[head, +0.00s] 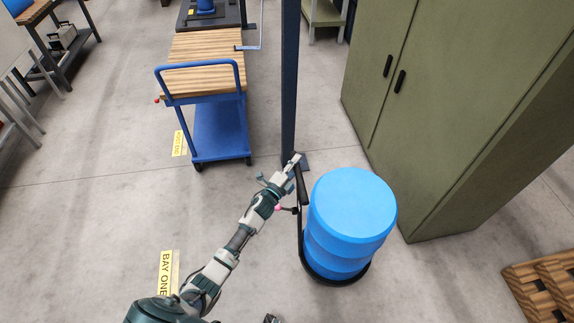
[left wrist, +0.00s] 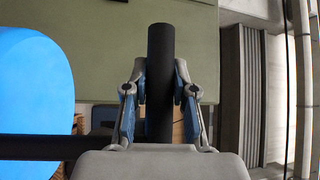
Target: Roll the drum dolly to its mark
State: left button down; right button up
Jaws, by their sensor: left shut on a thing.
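The blue drum (head: 352,215) stands upright on the black round dolly (head: 340,280) at centre right in the head view. The dolly's black handle (head: 301,190) rises at the drum's left side. My left gripper (head: 294,165) reaches in from the left and is shut on the handle's top end. In the left wrist view the black handle grip (left wrist: 160,75) stands between the two fingers, and the drum (left wrist: 35,95) fills the left side. A small dark tip at the bottom edge of the head view seems to be my right gripper (head: 270,319); its jaws are not clear.
A dark blue post (head: 289,80) stands just behind the handle. A green cabinet (head: 450,100) stands close right of the drum. A blue cart (head: 220,130) is at the back left. Yellow floor labels lie beside the cart (head: 179,143) and at lower left (head: 166,275). Pallets (head: 545,285) lie lower right.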

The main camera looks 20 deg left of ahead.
pick_arm(q)
jog(key=d, duration=0.1)
jog(key=w+d, duration=0.1)
jog(key=d, duration=0.1)
jog(key=shift+w+d+f, duration=0.15)
jog(key=shift+w+d, duration=0.05)
jog(key=shift+w, duration=0.05)
jog(key=c, duration=1.1)
grip_release()
jog(key=shift+a+f, duration=0.1)
jog(key=shift+a, duration=0.1)
jog(key=shift+c, duration=0.2)
jog(key=shift+o, duration=1.1)
jog(key=shift+w+a+f, duration=0.1)
jog(key=shift+w+a, duration=0.15)
jog(key=shift+a, duration=0.1)
jog(key=v, duration=1.2)
jog(key=shift+d, duration=0.25)
